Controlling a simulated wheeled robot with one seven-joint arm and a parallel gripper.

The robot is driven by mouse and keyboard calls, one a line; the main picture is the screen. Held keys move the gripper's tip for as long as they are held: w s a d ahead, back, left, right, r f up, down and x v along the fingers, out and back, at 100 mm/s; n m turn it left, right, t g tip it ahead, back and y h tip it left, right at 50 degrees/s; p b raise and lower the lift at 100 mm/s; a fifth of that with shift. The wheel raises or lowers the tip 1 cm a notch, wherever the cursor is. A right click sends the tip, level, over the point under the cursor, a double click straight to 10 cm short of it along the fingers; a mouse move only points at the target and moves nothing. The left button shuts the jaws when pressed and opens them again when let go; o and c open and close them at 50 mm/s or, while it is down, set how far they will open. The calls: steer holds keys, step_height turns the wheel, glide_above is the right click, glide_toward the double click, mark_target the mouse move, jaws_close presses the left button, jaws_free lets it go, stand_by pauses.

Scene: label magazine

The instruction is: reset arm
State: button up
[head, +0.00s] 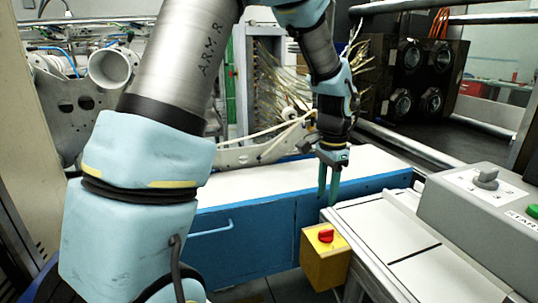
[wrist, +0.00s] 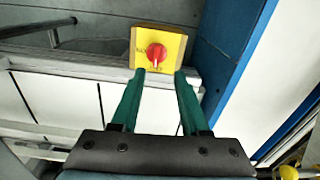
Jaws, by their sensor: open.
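My gripper (head: 329,195) hangs at the end of my arm with its green fingers pointing down. In the head view it is in front of the blue cabinet, beside the left end of the white-topped magazine (head: 375,222). In the wrist view my gripper (wrist: 159,76) shows two green fingers standing apart with nothing between them. Beyond the fingertips is a yellow box (head: 325,262) with a red knob, which also shows in the wrist view (wrist: 173,40). I cannot tell the exact distance from the fingertips to the box.
A blue cabinet (head: 262,240) with a white top (head: 265,195) stands behind. A grey control panel (head: 495,220) with a switch and a green button is at the right. A dark machine (head: 405,75) and metal rails are behind it. Some floor (head: 255,290) shows below the cabinet.

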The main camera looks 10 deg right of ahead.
steer(key=s+a+n, duration=0.2)
steer(key=a+n, duration=0.5)
steer(key=a, duration=0.7)
steer(key=s+a+r+n+t, duration=0.1)
steer(key=a+n, duration=0.6)
steer(key=a, duration=0.8)
steer(key=shift+s+t, duration=0.3)
steer(key=shift+s, duration=0.3)
steer(key=shift+r, duration=0.1)
